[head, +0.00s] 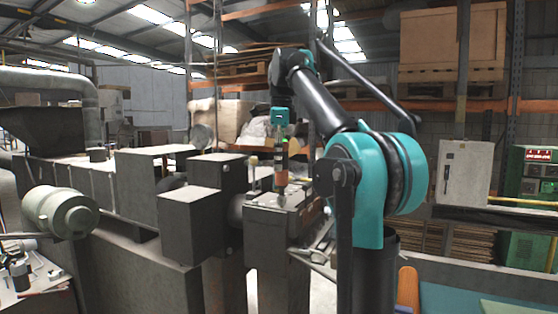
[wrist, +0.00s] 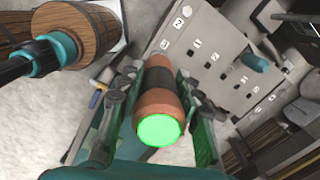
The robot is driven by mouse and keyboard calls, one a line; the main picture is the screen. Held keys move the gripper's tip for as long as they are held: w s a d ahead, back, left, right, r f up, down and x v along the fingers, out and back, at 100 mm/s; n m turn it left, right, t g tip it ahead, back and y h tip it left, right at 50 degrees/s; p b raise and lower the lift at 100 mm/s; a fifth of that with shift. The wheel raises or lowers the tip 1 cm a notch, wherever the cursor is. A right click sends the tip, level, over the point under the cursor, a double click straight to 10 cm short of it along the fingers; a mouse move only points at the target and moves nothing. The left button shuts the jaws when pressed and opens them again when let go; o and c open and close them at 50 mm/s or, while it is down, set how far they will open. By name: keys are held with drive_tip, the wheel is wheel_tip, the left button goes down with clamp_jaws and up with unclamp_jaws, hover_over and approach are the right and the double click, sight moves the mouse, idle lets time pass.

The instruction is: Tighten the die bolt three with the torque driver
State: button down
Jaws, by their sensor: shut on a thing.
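In the wrist view, my gripper (wrist: 160,88) is shut on the torque driver (wrist: 158,104), which has an orange-brown barrel with a dark middle band and a bright green end cap facing the camera. The driver's far end is hidden behind its own body. Beyond it lies a grey block face (wrist: 205,55) with several small white number labels, among them a 3 (wrist: 164,44). I cannot make out die bolt three itself. In the head view, my gripper (head: 282,150) points down with the driver (head: 281,179) upright over the grey block (head: 275,205); contact is not clear.
In the head view, a grey machine (head: 190,211) with blocks runs left of the die block. A round motor (head: 60,213) and a cluttered tabletop (head: 38,285) are at the lower left. In the wrist view, a small teal piece (wrist: 255,62) stands on the numbered face.

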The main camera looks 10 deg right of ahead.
drive_tip(key=shift+s+f, duration=0.1)
drive_tip(key=shift+f, duration=0.55)
idle(1.6)
drive_tip(key=shift+r, duration=0.1)
